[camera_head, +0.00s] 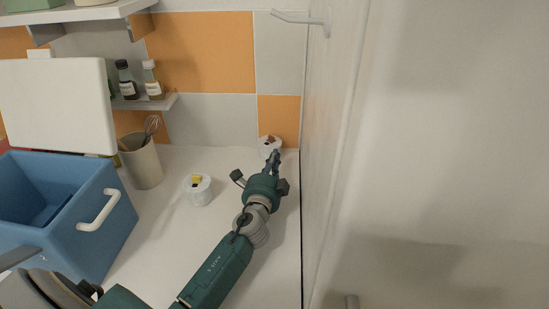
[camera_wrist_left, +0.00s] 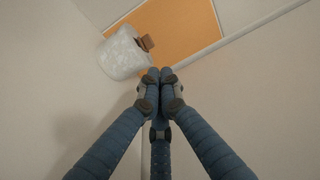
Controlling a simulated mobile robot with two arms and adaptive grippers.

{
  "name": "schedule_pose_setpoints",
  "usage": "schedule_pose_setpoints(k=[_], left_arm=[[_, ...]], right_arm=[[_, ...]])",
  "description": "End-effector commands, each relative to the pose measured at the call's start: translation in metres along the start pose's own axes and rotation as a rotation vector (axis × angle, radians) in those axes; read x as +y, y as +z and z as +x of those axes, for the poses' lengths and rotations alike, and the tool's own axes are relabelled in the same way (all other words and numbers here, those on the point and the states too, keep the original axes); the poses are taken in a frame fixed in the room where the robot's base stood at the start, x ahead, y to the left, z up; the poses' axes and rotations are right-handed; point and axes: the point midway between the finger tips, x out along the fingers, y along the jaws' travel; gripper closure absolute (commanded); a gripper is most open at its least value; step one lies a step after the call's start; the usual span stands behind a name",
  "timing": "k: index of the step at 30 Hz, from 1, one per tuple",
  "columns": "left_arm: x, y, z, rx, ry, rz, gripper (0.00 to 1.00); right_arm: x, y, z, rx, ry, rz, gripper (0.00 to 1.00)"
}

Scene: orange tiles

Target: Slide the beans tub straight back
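A white tub with a brown piece on top (camera_head: 264,147) stands on the counter against the back wall, partly hidden behind my left gripper. In the left wrist view this tub (camera_wrist_left: 119,55) is just beyond and to the left of the fingertips; I cannot tell whether they touch. A second white tub with a yellow piece on top (camera_head: 199,192) stands further forward and left. I cannot read a label on either tub. My left gripper (camera_head: 273,158) reaches toward the back wall; its fingers (camera_wrist_left: 160,74) are together with nothing between them. My right gripper is not in view.
A blue crate (camera_head: 122,222) with a white handle stands at the left. A beige utensil pot (camera_head: 143,166) with a whisk is behind it. Two bottles stand on a low shelf (camera_head: 150,103). A tall pale panel (camera_head: 335,150) borders the counter on the right.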

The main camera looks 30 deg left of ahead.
Motion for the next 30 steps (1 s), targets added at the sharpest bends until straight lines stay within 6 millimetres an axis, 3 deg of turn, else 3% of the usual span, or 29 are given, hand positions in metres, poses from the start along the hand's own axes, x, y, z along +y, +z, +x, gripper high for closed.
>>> schedule_pose_setpoints(k=[6, 12, 25, 30], left_arm=[[0.001, 0.0, 0.042, 0.001, -0.002, -0.001, 1.0], [0.001, 0.0, 0.062, 0.001, -0.001, -0.001, 1.0], [0.0, 0.001, 0.066, 0.0, 0.0, 0.0, 1.0], [0.001, 0.018, 0.07, -0.001, 0.0, 0.003, 1.0]], right_arm=[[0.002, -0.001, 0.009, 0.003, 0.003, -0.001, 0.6], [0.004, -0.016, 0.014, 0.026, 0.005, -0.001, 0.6], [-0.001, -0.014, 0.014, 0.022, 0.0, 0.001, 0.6], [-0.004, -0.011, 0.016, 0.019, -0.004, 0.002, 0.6]])
